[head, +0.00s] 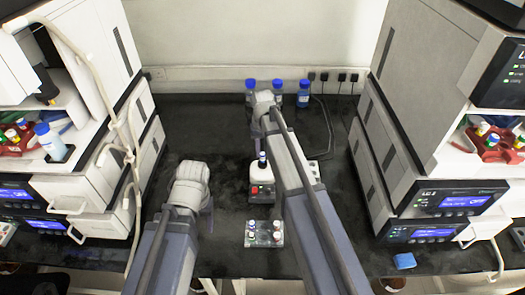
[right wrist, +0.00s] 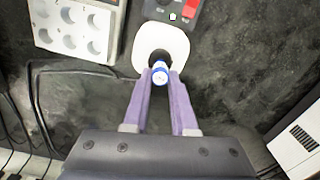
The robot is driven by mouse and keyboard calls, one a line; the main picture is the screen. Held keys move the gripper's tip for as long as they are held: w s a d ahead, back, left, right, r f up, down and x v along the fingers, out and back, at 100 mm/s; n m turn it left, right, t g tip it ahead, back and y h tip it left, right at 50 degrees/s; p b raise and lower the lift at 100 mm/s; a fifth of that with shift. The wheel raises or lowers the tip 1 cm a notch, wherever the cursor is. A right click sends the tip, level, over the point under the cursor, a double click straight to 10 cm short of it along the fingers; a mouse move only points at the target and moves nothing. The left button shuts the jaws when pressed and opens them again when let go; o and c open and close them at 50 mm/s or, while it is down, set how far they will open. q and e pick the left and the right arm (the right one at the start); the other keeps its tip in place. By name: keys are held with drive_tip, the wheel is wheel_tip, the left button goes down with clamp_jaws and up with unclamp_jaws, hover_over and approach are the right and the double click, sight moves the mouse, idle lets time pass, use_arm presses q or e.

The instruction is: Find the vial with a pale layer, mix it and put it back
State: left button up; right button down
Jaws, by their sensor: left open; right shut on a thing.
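My right gripper (right wrist: 160,76) is shut on a vial (right wrist: 160,68) with a blue and white cap. The vial stands over the dark centre of the mixer's round white top (right wrist: 143,54); I cannot tell whether it touches. In the head view the mixer (head: 261,190) stands mid-table, with the vial's dark body (head: 262,159) above it. The vial's contents do not show clearly. A small rack (head: 264,242) with several capped vials stands in front of the mixer; no pale layer can be made out there. My left gripper (head: 208,215) is open and apart, left of the mixer.
A pale rack with empty round holes (right wrist: 75,28) stands beside the mixer. Blue-capped bottles (head: 303,94) stand at the back wall, near cables. Tall instrument stacks (head: 440,205) flank the table. A blue block (head: 404,261) lies front right. The dark table is bare at left.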

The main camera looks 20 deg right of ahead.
sight(263, 154)
use_arm(q)
drive_tip(key=shift+f+b, duration=1.2)
use_arm(e)
drive_tip(key=shift+f, duration=1.2)
idle(0.5)
use_arm(q)
drive_tip(key=shift+r, duration=0.15)
use_arm(e)
drive_tip(key=shift+r, duration=0.15)
idle(1.5)
wheel_tip(263, 154, up, 6)
drive_tip(key=p, duration=0.6)
use_arm(q)
wheel_tip(263, 154, up, 6)
drive_tip(key=shift+f, duration=0.15)
